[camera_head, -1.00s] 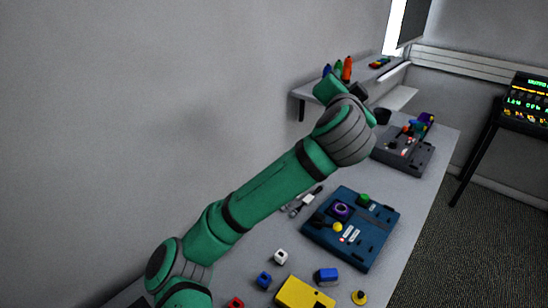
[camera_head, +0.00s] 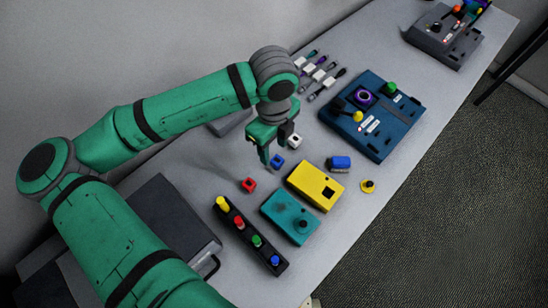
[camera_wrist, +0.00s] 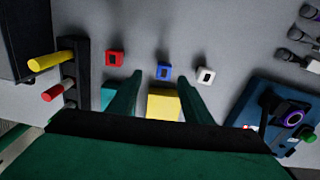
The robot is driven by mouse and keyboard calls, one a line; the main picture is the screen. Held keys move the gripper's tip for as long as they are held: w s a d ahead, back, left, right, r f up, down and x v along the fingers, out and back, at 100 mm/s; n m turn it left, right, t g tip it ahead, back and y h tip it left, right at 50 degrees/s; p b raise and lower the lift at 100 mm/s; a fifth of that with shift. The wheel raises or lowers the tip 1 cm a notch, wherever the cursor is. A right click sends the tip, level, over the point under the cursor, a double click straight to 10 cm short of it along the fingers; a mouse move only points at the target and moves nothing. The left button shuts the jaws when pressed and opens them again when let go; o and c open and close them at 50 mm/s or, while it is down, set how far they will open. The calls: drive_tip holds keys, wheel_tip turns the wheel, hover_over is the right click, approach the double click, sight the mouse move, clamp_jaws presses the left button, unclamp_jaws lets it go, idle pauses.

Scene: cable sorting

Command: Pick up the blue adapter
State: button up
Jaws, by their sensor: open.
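A small blue adapter (camera_head: 277,160), a cube with a dark square opening, lies on the grey table. In the wrist view the blue adapter (camera_wrist: 163,72) shows between and just beyond the fingertips. My gripper (camera_head: 278,151) is open and empty, pointing down close to the adapter; its two green fingers (camera_wrist: 161,80) frame it in the wrist view. I cannot tell the exact height of the fingertips above the table. A similar red cube (camera_head: 249,185) and a white cube (camera_head: 294,140) lie on either side of it.
A yellow box (camera_head: 315,186), a teal box (camera_head: 290,216) and another blue block (camera_head: 339,163) lie nearby. A black strip with coloured pegs (camera_head: 249,235) is in front. A dark blue panel (camera_head: 372,115) and several cables (camera_head: 318,75) lie farther back.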

sight(277, 160)
wheel_tip(277, 160, down, 2)
drive_tip(key=shift+d+f, duration=0.1)
drive_tip(key=shift+d, duration=0.05)
drive_tip(key=shift+s+d+f, duration=0.1)
drive_tip(key=shift+d+f, duration=0.2)
drive_tip(key=shift+f, duration=0.15)
drive_tip(key=shift+w+f, duration=0.15)
drive_tip(key=shift+f, duration=1.1)
drive_tip(key=shift+w+f, duration=0.1)
drive_tip(key=shift+f, duration=1.1)
drive_tip(key=shift+d, duration=0.1)
drive_tip(key=c, duration=1.1)
